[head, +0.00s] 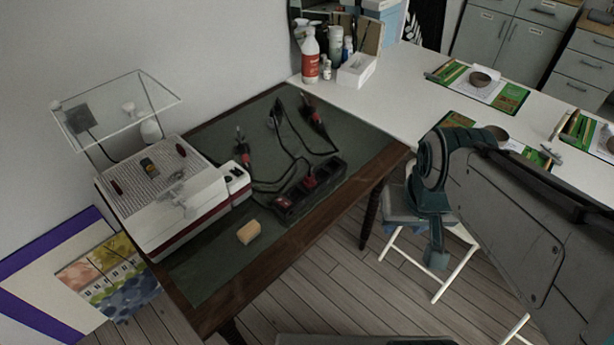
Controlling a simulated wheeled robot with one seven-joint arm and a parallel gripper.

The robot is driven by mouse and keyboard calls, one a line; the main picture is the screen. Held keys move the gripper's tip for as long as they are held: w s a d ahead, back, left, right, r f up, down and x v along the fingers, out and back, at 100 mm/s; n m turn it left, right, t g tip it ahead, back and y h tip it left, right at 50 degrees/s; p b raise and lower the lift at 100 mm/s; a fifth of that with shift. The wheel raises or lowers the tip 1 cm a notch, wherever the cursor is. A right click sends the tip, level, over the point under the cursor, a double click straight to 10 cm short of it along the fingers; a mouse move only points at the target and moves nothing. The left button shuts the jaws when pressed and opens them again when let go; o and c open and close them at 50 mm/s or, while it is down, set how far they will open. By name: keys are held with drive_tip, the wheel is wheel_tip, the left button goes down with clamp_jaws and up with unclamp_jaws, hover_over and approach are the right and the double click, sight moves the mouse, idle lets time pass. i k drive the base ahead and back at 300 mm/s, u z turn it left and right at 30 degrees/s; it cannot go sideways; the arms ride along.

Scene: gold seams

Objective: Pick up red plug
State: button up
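A black power strip (290,205) lies on the green mat near the table's front right edge. A small red part (310,182) shows on its upper side, with dark cords close by; whether this is a plug or a switch is too small to tell. Two red-and-black cord ends or handles also show, one (241,147) beside the white box and one (314,118) near the back of the mat. Part of my arm (430,175) is at the right, apart from the table.
A white box-shaped device (165,205) with a clear panel above stands left on the wooden table. A yellow block (249,232) lies in front. Spray bottle (310,55) and white bin (357,70) stand behind. A folding chair (455,262) stands under my arm.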

sight(309, 182)
drive_tip(key=k, duration=0.75)
drive_tip(key=z, duration=0.75)
drive_tip(key=i, duration=0.95)
drive_tip(key=u, duration=0.45)
drive_tip(key=i, duration=1)
drive_tip(key=u, duration=0.85)
